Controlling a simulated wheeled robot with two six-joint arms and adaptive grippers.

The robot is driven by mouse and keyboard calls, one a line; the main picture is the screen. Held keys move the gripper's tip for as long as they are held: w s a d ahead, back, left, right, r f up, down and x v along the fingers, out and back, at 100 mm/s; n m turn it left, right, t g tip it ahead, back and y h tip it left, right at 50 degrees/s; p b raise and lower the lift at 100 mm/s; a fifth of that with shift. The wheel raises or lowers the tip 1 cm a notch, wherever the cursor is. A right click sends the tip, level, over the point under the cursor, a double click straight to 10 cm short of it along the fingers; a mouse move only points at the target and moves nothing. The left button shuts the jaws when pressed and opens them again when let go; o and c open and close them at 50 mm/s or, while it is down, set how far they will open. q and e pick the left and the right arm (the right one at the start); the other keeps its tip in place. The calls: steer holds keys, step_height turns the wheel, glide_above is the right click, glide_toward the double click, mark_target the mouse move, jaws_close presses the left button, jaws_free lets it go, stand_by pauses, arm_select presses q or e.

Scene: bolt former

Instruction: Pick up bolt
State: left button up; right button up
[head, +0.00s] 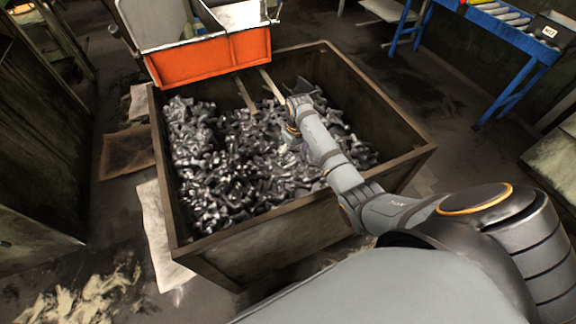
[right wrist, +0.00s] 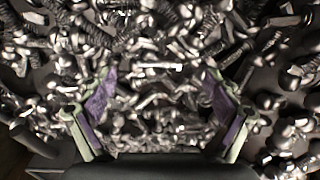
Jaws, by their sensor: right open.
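Many shiny metal bolts (head: 215,165) lie in a loose heap inside a large open bin. My right gripper (head: 285,149) is inside the bin's outline, low over the heap and partly hidden by its own wrist. In the right wrist view my right gripper (right wrist: 158,88) is open, with its two purple-padded fingers wide apart. Bolts (right wrist: 150,100) lie between and around the fingers, and none is clamped. Whether the fingertips touch the heap I cannot tell. My left gripper is not in view.
The brown bin (head: 232,253) has high walls around the heap. An orange container (head: 212,61) stands over its far edge. A blue-framed conveyor (head: 505,29) is at the far right. Flat sheets (head: 127,153) lie on the floor left of the bin.

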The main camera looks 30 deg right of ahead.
mark_target(291, 167)
steer(key=shift+f, duration=0.15)
steer(key=shift+w+a+f+b, duration=0.1)
steer(key=shift+w+f+b, duration=0.05)
steer(key=shift+f, duration=0.3)
steer(key=shift+w+f+b, duration=0.1)
steer(key=shift+f+b, duration=0.05)
steer(key=shift+f, duration=0.3)
steer(key=f, duration=0.2)
steer(key=shift+w+f, duration=0.25)
steer(key=shift+f, duration=0.1)
steer(key=shift+f+b, duration=0.3)
steer(key=shift+c, duration=0.4)
steer(key=c, duration=1.3)
steer(key=shift+r, duration=0.6)
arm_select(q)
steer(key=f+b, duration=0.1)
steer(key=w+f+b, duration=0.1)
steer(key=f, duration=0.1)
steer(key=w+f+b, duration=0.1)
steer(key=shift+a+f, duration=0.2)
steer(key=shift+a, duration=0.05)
arm_select(e)
steer(key=w+d+r, duration=0.9)
steer(key=d+r, duration=0.1)
steer(key=r, duration=0.1)
steer(key=shift+w+r, duration=0.2)
steer(key=shift+r, duration=0.2)
